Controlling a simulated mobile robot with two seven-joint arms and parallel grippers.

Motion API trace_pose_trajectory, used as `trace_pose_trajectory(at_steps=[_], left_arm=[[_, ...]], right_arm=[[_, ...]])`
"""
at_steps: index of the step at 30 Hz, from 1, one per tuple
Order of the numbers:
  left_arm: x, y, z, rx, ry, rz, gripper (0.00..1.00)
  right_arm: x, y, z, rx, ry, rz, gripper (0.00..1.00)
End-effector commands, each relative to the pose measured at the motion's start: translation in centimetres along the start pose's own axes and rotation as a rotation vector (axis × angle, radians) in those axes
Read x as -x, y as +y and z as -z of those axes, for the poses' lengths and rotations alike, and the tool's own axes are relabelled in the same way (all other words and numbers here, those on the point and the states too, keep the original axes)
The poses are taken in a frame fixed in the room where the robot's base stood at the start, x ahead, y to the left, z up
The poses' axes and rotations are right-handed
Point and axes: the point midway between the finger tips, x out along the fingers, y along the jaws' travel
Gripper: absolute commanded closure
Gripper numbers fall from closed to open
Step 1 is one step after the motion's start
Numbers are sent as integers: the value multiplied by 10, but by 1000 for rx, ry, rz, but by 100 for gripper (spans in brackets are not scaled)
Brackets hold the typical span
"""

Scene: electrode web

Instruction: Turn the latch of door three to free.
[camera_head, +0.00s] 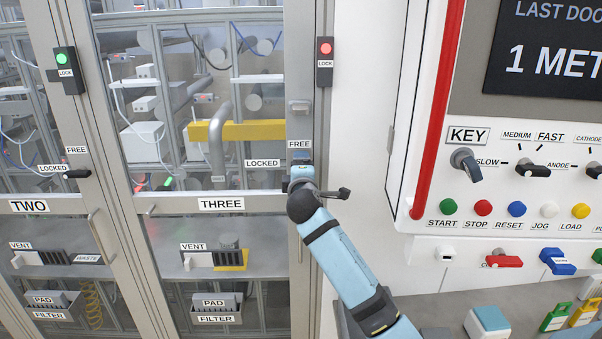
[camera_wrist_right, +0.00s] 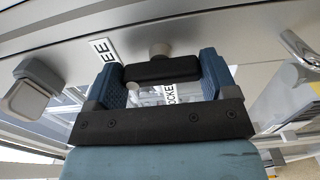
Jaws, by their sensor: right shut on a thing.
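Door three (camera_head: 222,190) is a glazed panel in a grey frame, labelled THREE, and looks closed. Its FREE label (camera_head: 299,144) is just above my right gripper (camera_head: 301,160), and its LOCKED label (camera_head: 262,163) is to the left. In the wrist view the right gripper (camera_wrist_right: 162,75) is shut on the black latch handle (camera_wrist_right: 163,72), with one blue finger at each end. The latch's round pivot shows behind it. In the head view my gripper mostly hides the latch, so its exact setting is unclear. My left gripper is out of view.
Door three's lock lamp (camera_head: 326,48) is red; door two's (camera_head: 64,57) is green. Door two's black latch (camera_head: 77,174) is at the left. A grey catch block (camera_head: 300,106) sits above my gripper. A control panel (camera_head: 420,185) with a red rail (camera_head: 438,110) stands at right.

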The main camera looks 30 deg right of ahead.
Motion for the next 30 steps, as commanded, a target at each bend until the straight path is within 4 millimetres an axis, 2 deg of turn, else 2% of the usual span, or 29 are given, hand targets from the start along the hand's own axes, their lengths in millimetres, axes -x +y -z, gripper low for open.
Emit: trace_pose_trajectory(at_steps=[12,13,15,23,26,30], left_arm=[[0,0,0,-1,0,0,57],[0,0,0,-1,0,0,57],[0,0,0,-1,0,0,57],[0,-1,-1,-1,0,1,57],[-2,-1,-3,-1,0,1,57],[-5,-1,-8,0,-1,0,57]], right_arm=[[0,1,0,-9,1,-1,45],[0,1,0,-9,1,-1,14],[0,1,0,-8,1,-1,0],[2,0,0,-7,1,-1,0],[10,-1,0,-7,1,0,0],[35,-2,0,-8,2,0,0]])
